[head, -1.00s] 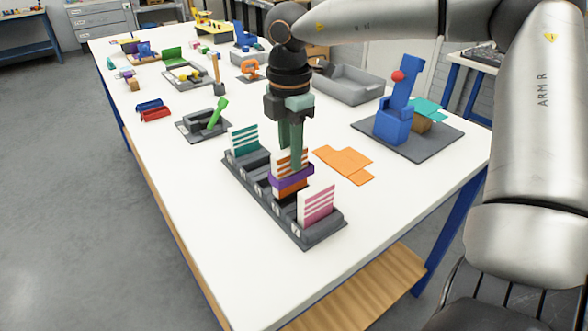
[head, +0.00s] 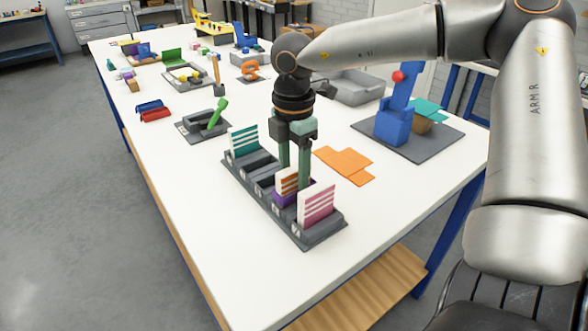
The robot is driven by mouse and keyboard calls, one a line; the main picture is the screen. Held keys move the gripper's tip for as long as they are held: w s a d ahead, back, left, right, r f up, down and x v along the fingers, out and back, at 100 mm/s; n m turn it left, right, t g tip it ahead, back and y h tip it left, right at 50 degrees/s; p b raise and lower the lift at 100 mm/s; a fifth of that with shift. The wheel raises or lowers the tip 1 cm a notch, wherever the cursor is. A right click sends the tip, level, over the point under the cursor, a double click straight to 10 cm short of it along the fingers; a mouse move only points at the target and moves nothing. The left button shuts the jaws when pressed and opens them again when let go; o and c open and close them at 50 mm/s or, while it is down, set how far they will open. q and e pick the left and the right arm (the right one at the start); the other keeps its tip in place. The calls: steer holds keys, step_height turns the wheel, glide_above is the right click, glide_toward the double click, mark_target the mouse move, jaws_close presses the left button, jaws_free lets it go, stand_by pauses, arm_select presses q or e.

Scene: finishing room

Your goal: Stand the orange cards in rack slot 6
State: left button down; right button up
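The dark grey slotted rack (head: 262,190) lies along the near part of the white table. The orange-striped cards (head: 287,182), with a purple band (head: 284,198) low on them, stand in a rack slot just behind the pink-striped cards (head: 317,205). The slot numbers are too small to read. Teal-striped cards (head: 244,139) stand toward the rack's far end. My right gripper (head: 295,184) points down at the orange cards, its fingers apart with a gap between them. The fingertips are beside the cards; whether they touch is unclear. My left gripper is out of view.
Flat orange pieces (head: 345,163) lie right of the rack. A blue stand with a red ball (head: 394,120) is on a grey mat further right. A tray with a green-handled tool (head: 207,126) lies behind left. The table is clear left of the rack.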

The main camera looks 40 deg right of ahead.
step_height(320, 180, up, 12)
steer(key=p, duration=0.1)
stand_by(0.6)
stand_by(0.5)
